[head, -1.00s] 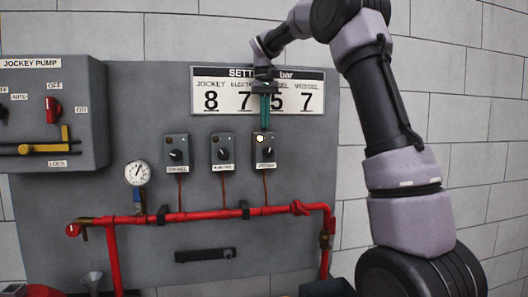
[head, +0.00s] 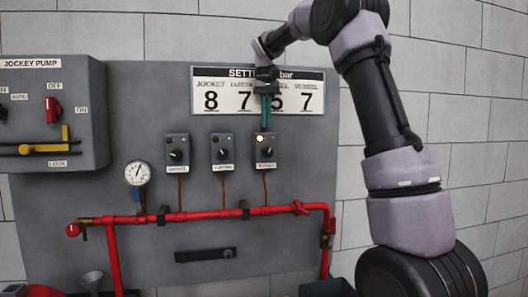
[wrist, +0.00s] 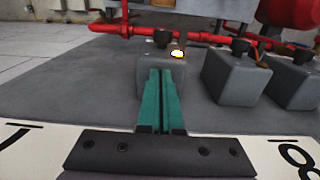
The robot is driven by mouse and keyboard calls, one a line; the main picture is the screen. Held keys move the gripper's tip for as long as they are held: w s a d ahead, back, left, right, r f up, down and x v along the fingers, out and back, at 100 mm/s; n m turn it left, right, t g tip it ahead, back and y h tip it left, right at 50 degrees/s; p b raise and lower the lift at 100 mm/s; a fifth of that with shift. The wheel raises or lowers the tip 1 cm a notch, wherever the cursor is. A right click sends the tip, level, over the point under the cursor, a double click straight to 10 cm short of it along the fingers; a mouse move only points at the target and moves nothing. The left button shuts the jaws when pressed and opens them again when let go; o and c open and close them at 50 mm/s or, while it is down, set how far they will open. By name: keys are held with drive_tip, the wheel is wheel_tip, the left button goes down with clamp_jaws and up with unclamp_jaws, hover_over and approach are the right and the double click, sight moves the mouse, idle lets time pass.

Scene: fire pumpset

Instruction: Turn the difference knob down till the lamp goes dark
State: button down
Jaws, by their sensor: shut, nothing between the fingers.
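Three grey switch boxes with black knobs hang on the panel in a row; their small labels are too blurred to read, so I cannot tell which is the difference knob. The right box (head: 264,150) has a lit lamp (head: 260,139) above its knob (head: 265,152). My gripper (head: 265,128) is shut and empty, its green fingers pointing down at the top of this box. In the wrist view the fingers (wrist: 163,72) overlap the box, with the lit lamp (wrist: 177,54) and knob (wrist: 161,38) just beyond the tips. I cannot tell whether they touch the box.
The left box (head: 177,149) and middle box (head: 222,149) stand beside it. A setting board (head: 225,78) is behind my gripper. A pressure gauge (head: 137,173) and red pipe (head: 200,216) lie lower. The jockey pump cabinet (head: 50,110) is at the left.

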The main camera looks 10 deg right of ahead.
idle(0.4)
drive_tip(key=shift+s+d, duration=0.1)
drive_tip(key=shift+s, duration=0.25)
drive_tip(key=shift+r, duration=2.95)
drive_tip(key=shift+a+f, duration=0.15)
drive_tip(key=shift+f, duration=1.35)
drive_tip(key=shift+a+f, duration=0.15)
drive_tip(key=shift+f, duration=1.35)
drive_tip(key=shift+w, duration=0.35)
